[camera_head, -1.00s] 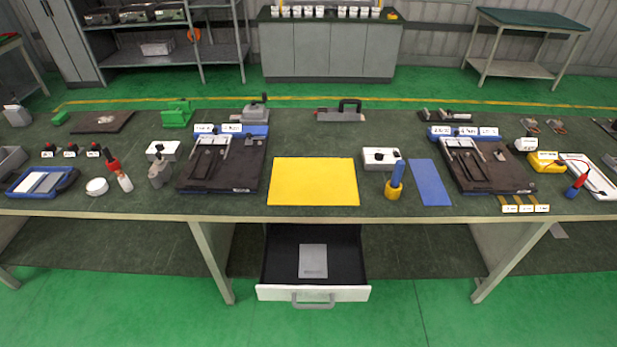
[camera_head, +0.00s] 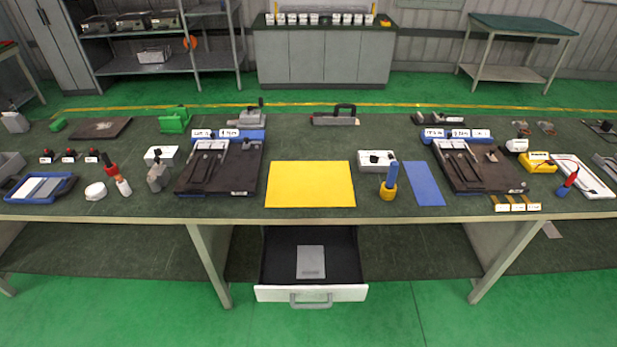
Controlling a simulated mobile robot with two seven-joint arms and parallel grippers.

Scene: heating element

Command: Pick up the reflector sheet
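A flat silver-grey sheet (camera_head: 311,262), which looks like the reflector sheet, lies in the open drawer (camera_head: 311,293) under the workbench. The drawer has a dark inside and a white front with a grey handle, and it is pulled out toward me. The sheet lies flat near the middle of the drawer with nothing on top of it. Neither of my grippers shows in the head view.
The workbench (camera_head: 330,140) above the drawer holds a yellow mat (camera_head: 310,184), a blue strip (camera_head: 424,183), two dark fixtures (camera_head: 219,168) (camera_head: 475,166) and a blue-handled tool (camera_head: 389,180). The bench edge overhangs the drawer's back. Green floor in front is clear.

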